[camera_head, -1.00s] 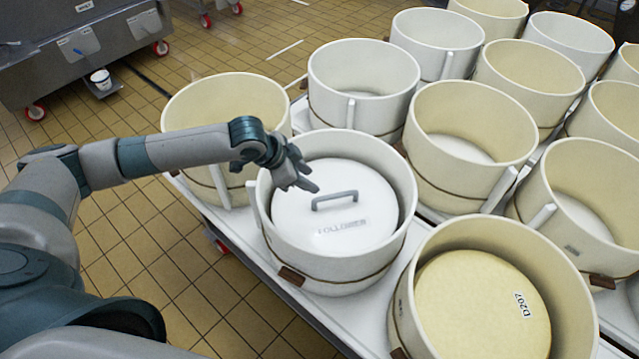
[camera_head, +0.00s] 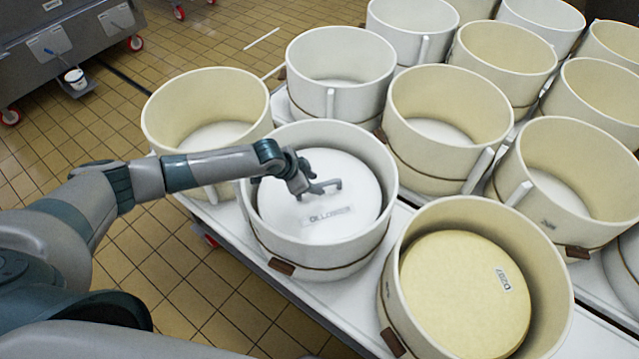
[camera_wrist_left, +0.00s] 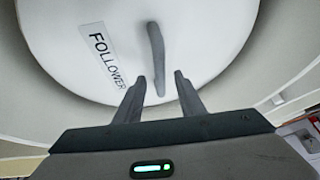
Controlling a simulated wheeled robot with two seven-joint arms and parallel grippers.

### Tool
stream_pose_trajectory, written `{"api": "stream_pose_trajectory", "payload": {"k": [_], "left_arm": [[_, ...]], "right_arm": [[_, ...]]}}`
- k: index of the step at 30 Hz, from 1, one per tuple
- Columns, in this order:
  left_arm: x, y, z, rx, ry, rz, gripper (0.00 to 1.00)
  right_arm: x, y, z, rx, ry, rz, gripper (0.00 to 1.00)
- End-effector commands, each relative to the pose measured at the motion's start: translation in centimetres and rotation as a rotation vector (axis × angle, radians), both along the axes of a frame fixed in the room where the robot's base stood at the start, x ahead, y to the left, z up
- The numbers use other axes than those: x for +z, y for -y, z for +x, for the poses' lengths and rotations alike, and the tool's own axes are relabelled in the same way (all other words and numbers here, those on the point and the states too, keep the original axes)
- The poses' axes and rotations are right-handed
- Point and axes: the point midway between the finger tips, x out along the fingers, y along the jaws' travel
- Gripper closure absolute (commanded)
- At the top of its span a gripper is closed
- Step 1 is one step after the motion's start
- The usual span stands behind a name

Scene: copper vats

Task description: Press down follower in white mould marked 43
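A white mould (camera_head: 330,258) stands at the front left of the mould table. No number 43 is legible on it. A round white follower (camera_head: 352,172) lies inside it, below the rim, with a grey bar handle (camera_head: 328,185) and a label reading FOLLOWER. My left gripper (camera_head: 308,187) reaches over the rim to the handle. In the left wrist view, its two fingers (camera_wrist_left: 160,82) are apart, with the near end of the handle (camera_wrist_left: 156,50) between them and gaps on both sides. Contact with the handle cannot be told. My right gripper is out of view.
A cream mould (camera_head: 470,215) with a yellow disc labelled D207 inside stands close at the right. Several open, mostly empty moulds crowd behind and beside. A grey steel vat (camera_head: 70,50) stands far left.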

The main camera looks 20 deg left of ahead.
Motion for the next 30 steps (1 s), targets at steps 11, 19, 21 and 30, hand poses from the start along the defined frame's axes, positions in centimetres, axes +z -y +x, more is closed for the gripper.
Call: {"api": "stream_pose_trajectory", "payload": {"k": [11,19,21,30], "left_arm": [[-3.1,1.2,1.5,0.0,-0.002,0.0,0.64],[-3.4,1.3,1.7,0.0,0.0,0.0,0.64],[-3.4,1.3,1.7,0.0,0.0,0.0,0.64],[-3.4,1.3,1.7,0.0,0.0,0.0,1.0]], "right_arm": [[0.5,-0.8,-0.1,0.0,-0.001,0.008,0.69],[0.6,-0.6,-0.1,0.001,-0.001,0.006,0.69],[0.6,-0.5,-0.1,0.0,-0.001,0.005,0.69],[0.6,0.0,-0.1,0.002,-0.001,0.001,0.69]]}}
